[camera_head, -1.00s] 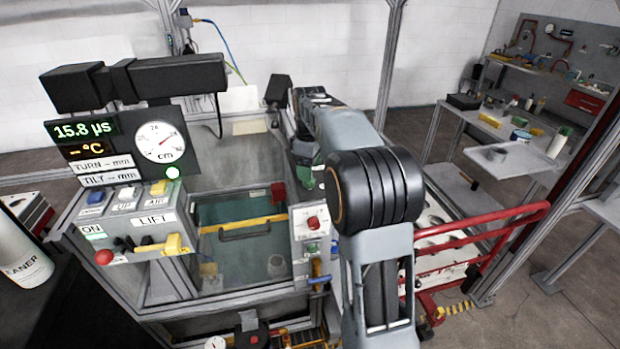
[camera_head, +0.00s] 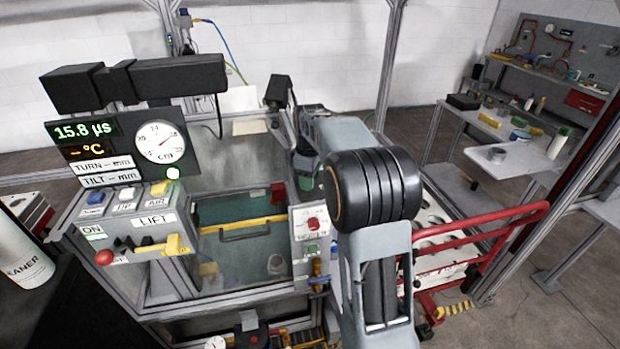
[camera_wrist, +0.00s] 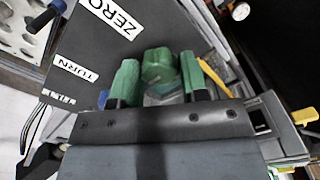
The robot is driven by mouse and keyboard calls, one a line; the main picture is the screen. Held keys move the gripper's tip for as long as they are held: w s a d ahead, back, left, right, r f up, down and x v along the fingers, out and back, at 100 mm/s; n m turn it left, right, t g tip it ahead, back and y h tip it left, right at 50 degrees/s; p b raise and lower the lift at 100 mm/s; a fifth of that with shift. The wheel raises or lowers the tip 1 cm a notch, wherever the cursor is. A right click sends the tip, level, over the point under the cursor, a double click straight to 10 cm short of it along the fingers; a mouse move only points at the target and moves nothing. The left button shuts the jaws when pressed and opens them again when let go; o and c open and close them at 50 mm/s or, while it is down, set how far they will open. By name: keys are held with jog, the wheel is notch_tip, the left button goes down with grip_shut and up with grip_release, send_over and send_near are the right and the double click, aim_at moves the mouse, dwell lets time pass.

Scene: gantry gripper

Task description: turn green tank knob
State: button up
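The green knob (camera_wrist: 158,66) shows in the wrist view between the two green fingers of my gripper (camera_wrist: 159,72). A dark panel with ZERO and TURN labels (camera_wrist: 75,69) lies beside the knob. In the head view my arm reaches over the right side of the tank (camera_head: 240,262). My gripper (camera_head: 306,172) is mostly hidden there, and I cannot make out the knob.
A control box (camera_head: 125,222) with buttons and a yellow lever stands at the left, below a gauge (camera_head: 160,142). A white panel with a red knob (camera_head: 312,224) is close to my arm. A red rail cart (camera_head: 480,245) stands to the right.

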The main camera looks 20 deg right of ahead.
jog(key=c, duration=0.4)
jog(key=m+p, duration=0.1)
jog(key=m, duration=0.8)
jog(key=shift+p, duration=0.3)
jog(key=m, duration=0.6)
jog(key=shift+p, duration=0.3)
jog(key=m, duration=0.5)
jog(key=shift+m, duration=0.3)
